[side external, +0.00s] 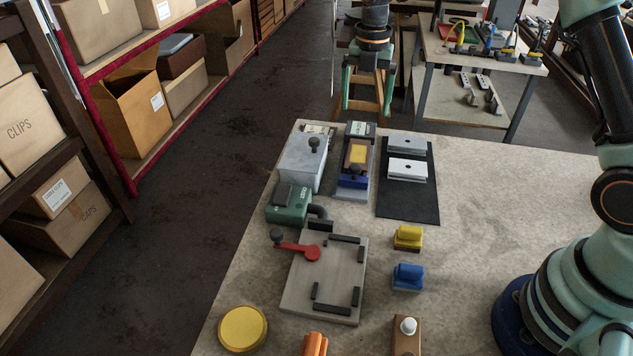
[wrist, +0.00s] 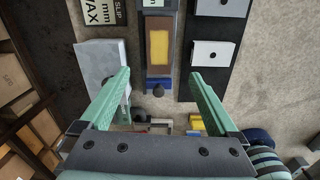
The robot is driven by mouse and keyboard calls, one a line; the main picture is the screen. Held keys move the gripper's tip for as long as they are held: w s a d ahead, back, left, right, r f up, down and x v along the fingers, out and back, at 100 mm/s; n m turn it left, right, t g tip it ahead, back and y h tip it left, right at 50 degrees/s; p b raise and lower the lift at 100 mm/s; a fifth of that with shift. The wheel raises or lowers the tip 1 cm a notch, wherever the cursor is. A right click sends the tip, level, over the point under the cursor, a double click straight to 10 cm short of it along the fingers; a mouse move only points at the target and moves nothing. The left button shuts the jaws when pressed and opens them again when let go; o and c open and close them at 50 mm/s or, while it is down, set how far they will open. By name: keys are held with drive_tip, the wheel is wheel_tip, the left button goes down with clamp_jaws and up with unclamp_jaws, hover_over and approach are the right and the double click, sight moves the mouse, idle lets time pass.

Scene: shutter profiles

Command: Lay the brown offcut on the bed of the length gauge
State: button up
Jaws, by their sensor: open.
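The length gauge appears to be the narrow grey device (side external: 351,194) with a blue slide and dark knob; in the wrist view its dark knob (wrist: 158,89) lies between my fingers. A brown-edged piece with a yellow middle (side external: 357,153) lies on its bed, also seen in the wrist view (wrist: 158,47); I cannot tell whether this is the brown offcut. A brown block (side external: 407,345) with a white knob stands at the near table edge. My gripper (side external: 367,97) is open and empty, high above the table's far end; it also shows in the wrist view (wrist: 160,72).
A grey box (side external: 303,160) stands left of the gauge, and a black mat (side external: 408,205) with two silver blocks lies right. A plate (side external: 325,275) with dark stops and a red lever is nearer. Yellow (side external: 408,238), blue (side external: 408,277) and orange (side external: 315,344) blocks stand around.

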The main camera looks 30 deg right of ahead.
drive_tip(key=s+r+m+t, duration=0.3)
drive_tip(key=s+r+m, duration=0.8)
drive_tip(key=m, duration=0.2)
drive_tip(key=s+a+f+m+t, duration=0.1)
drive_tip(key=s+m+t, duration=0.1)
drive_tip(key=s+m, duration=0.9)
drive_tip(key=shift+a+m, duration=0.15)
drive_tip(key=shift+m, duration=0.85)
